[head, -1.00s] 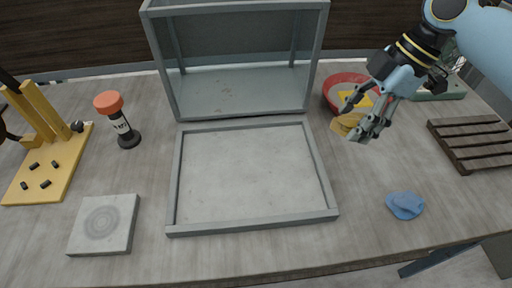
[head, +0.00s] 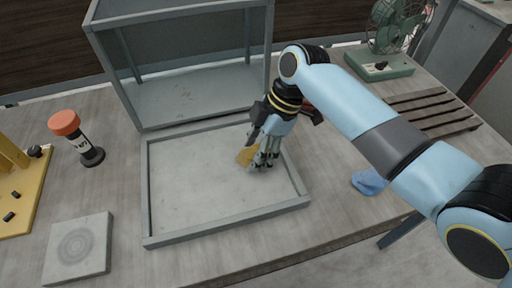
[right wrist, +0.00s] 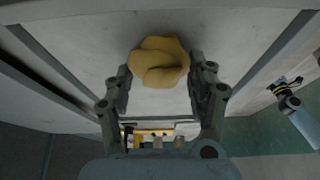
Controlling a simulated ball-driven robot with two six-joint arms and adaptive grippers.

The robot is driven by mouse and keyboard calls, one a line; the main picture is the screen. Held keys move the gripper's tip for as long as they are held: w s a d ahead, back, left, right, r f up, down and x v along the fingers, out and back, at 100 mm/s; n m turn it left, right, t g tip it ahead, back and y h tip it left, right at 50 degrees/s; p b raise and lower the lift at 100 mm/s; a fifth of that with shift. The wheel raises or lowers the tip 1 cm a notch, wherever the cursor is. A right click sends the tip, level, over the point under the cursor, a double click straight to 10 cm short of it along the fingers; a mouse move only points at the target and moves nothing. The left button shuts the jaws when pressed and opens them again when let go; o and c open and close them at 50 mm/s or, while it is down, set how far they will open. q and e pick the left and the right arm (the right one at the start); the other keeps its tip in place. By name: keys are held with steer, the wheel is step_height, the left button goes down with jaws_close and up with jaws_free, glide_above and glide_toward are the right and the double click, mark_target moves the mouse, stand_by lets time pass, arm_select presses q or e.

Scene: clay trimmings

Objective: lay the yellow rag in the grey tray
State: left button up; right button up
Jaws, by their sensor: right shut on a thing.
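The yellow rag (head: 245,156) is bunched between the fingers of my right gripper (head: 258,162), over the right part of the grey tray (head: 222,222). In the right wrist view the rag (right wrist: 158,62) is a folded lump at the fingertips, with the tray's pale floor behind it. My right gripper is shut on it. Its fingers hide part of the rag in the head view. I cannot tell whether the rag touches the tray floor. My left gripper (right wrist: 285,86) shows small at the right of the right wrist view; its jaws are unclear.
A grey open-framed cabinet (head: 185,95) stands behind the tray. A blue cloth (head: 368,182), a slatted rack (head: 432,112) and a green fan (head: 393,40) are to the right.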

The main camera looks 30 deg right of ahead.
steer(key=o, duration=1)
steer(key=shift+f, duration=0.1)
steer(key=v, duration=1.2)
